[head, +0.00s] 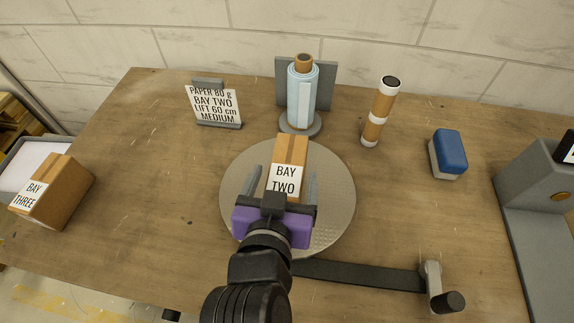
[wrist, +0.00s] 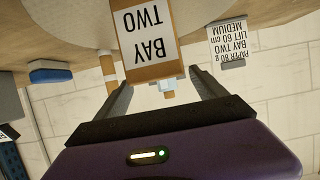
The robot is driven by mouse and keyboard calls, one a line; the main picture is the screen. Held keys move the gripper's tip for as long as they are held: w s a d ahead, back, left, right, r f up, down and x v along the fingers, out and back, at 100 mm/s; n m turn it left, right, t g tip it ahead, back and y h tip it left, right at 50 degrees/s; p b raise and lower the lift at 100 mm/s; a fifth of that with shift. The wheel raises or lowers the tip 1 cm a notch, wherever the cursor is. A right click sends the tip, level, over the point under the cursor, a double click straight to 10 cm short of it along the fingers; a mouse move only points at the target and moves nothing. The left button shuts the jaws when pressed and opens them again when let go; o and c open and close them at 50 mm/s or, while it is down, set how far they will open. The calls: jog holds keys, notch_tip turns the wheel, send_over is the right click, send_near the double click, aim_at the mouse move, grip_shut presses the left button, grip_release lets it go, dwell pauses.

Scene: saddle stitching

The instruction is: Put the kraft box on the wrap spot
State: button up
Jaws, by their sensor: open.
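A brown kraft box (head: 292,152) labelled BAY TWO stands on a round grey plate (head: 335,205), which looks like the wrap spot. In the wrist view the box (wrist: 160,72) shows upside down at top centre. My gripper (head: 284,172) is open, with one finger on each side of the box's near end. Clear gaps show between fingers and box, so it is not gripped. My gripper's purple body hides the near part of the plate. A second brown box (head: 62,190), labelled BAY THREE, sits at the far left.
Behind the plate stands a film roll (head: 301,95) on a holder. A sign (head: 213,105) reads BAY TWO, MEDIUM. A brown tube (head: 379,112), a blue-topped block (head: 449,153) and a grey machine (head: 540,190) are to the right. A dark crank bar (head: 360,275) lies in front.

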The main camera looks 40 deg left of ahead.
jog(key=v, duration=0.7)
jog(key=shift+s+d+r, duration=0.1)
jog(key=shift+s, duration=0.05)
